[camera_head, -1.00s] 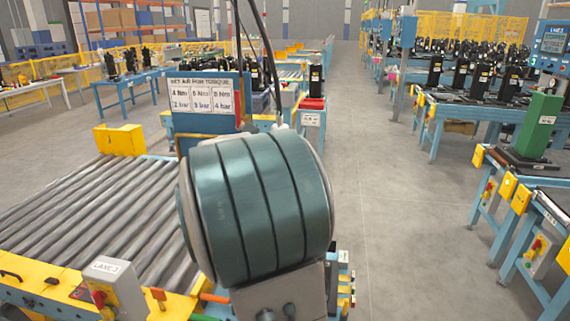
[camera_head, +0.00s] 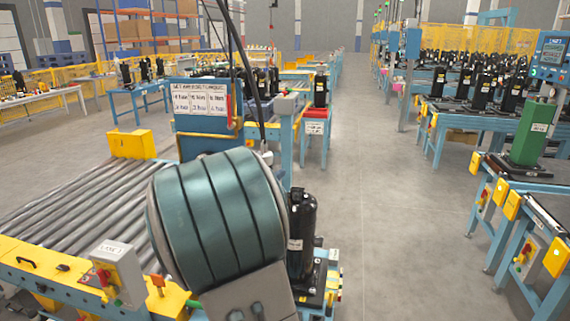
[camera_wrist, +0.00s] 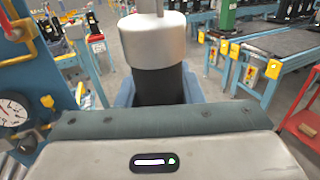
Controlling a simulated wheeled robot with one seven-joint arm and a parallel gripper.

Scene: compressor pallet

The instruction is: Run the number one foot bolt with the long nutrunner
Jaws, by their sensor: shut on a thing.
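In the wrist view my gripper (camera_wrist: 158,92) is shut on an upright tool (camera_wrist: 152,40) with a silver upper body and a black lower part, which looks like the nutrunner. The tool's lower end and tip are hidden. In the head view a black compressor (camera_head: 302,240) stands upright on a dark pallet (camera_head: 315,291) just right of my arm. My arm hides the gripper and tool there. The foot bolts cannot be made out, and I cannot tell how far the tool is from them.
A torque and air-pressure sign (camera_head: 201,98) stands behind my arm, with a cable hanging beside it. A roller conveyor (camera_head: 85,205) lies left. A pressure gauge (camera_wrist: 13,110) shows left in the wrist view. Benches with compressors (camera_head: 480,105) line the right; the aisle floor (camera_head: 400,220) is clear.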

